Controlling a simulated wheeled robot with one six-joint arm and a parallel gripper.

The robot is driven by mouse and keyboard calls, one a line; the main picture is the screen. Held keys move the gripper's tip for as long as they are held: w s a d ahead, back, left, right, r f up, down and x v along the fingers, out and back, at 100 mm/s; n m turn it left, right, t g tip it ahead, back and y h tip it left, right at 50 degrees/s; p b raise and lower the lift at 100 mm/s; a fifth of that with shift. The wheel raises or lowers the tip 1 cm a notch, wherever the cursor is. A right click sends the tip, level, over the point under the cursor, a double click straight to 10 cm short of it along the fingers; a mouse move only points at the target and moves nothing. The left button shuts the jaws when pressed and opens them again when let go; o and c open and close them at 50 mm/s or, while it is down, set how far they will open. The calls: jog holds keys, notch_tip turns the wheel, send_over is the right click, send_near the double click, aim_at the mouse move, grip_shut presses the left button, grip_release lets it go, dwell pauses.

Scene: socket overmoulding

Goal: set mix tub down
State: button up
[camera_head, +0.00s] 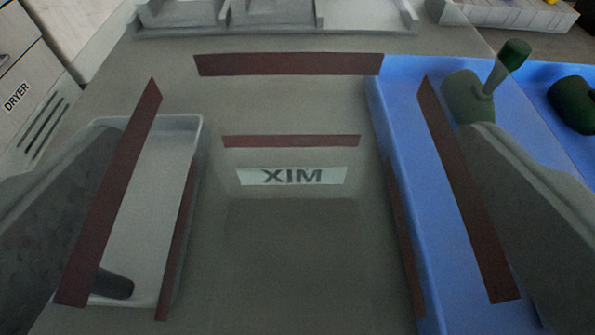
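The mix tub (290,64) is see-through, with dark red-brown bands along its edges, and fills the middle of the view. The two fingers of my gripper (290,215) stand along its left and right sides, against the outer bands, and appear closed on it. A darker square patch lies below the label on the grey bench top (250,105). The tub's height above the bench is unclear.
A white tray (198,135) with a dark rounded piece lies at left, partly seen through the tub. Grey holders (280,28) stand at the back. A cabinet labelled DRYER (18,95) is at far left.

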jog(key=shift+w+f, duration=0.2)
jog(key=shift+w, duration=0.4)
jog(key=c, duration=1)
jog(key=shift+o, duration=0.2)
jog(key=shift+r, duration=0.1)
